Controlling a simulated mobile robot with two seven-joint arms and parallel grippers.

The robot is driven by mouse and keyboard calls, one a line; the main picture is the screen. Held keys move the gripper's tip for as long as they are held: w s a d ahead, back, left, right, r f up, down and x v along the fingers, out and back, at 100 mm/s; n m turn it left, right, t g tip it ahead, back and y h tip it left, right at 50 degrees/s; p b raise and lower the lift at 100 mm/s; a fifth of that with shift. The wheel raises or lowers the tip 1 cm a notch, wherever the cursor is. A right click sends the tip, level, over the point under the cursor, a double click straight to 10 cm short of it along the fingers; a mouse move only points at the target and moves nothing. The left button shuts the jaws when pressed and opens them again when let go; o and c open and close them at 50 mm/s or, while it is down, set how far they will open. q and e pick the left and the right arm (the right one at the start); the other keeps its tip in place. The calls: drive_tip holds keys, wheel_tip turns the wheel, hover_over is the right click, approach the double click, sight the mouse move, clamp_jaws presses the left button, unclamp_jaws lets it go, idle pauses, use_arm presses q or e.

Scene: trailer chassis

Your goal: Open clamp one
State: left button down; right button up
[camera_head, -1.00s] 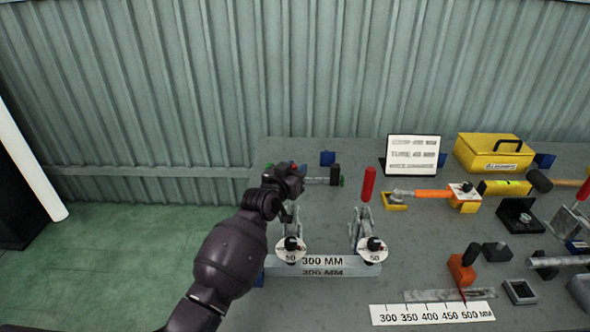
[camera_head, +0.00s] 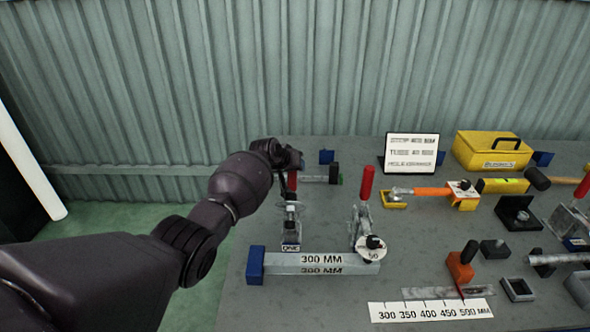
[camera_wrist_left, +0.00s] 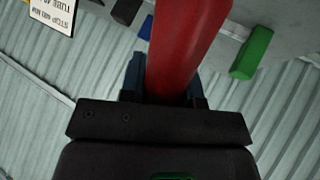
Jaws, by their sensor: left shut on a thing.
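Clamp one (camera_head: 291,228) stands behind the left part of the 300 MM bar, and its "ONE" label (camera_head: 291,247) shows. Its arm no longer lies over the bar. My left gripper (camera_head: 292,165) is shut on the clamp's red handle (camera_head: 292,181), at its upper end. The left wrist view shows the red handle (camera_wrist_left: 187,45) between the fingers. The second clamp (camera_head: 362,225) stands to the right with its red handle (camera_head: 367,184) upright and its round "50" disc (camera_head: 371,249) over the bar. My right gripper is not in view.
The 300 MM bar (camera_head: 325,259) lies in front of the clamps, with a blue stop (camera_head: 256,265) at its left end. A ruler plate (camera_head: 430,310) lies at front right. A yellow toolbox (camera_head: 493,151), a sign (camera_head: 411,153) and several tools fill the right side.

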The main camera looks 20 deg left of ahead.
use_arm(q)
drive_tip(key=shift+w+a+f+g+b, duration=0.1)
drive_tip(key=shift+w+f+g+b, duration=0.25)
drive_tip(key=shift+f+g+b, duration=0.3)
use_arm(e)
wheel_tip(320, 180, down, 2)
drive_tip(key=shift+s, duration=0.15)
use_arm(q)
drive_tip(key=shift+f, duration=0.1)
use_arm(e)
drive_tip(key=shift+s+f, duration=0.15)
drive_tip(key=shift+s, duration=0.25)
use_arm(q)
drive_tip(key=c, duration=1.2)
unclamp_jaws()
drive_tip(key=o, duration=0.4)
drive_tip(key=shift+w+f, duration=0.1)
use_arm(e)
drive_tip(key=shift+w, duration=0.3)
use_arm(q)
drive_tip(key=shift+p+v, duration=1.9)
drive_tip(key=shift+v, duration=3.6)
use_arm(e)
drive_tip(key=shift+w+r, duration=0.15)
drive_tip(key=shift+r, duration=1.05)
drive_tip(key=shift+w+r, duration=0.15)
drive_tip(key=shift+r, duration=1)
